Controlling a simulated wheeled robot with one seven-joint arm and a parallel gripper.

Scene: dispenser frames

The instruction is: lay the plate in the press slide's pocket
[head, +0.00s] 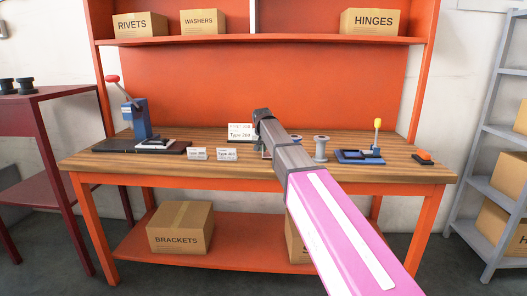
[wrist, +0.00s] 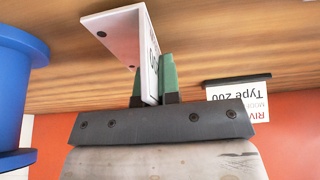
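The plate (wrist: 151,60) is white, with dark holes in one face and dark print on the face seen nearly edge-on. In the wrist view it is between the green fingers of my gripper (wrist: 153,92), which are closed on it. In the head view my gripper (head: 265,143) is over the middle of the bench, mostly hidden by my arm. The blue press (head: 138,118) with a red-knobbed lever stands at the bench's left, on a dark base. A pale slide (head: 157,142) lies in front of it; its pocket is too small to make out.
Two small labelled white pieces (head: 227,154) stand left of my gripper, before a Type 200 card (head: 240,129). Right are a grey spool (head: 320,148), a blue fixture (head: 358,156) and an orange-topped block (head: 423,158). A blue spool (wrist: 20,85) is close in the wrist view.

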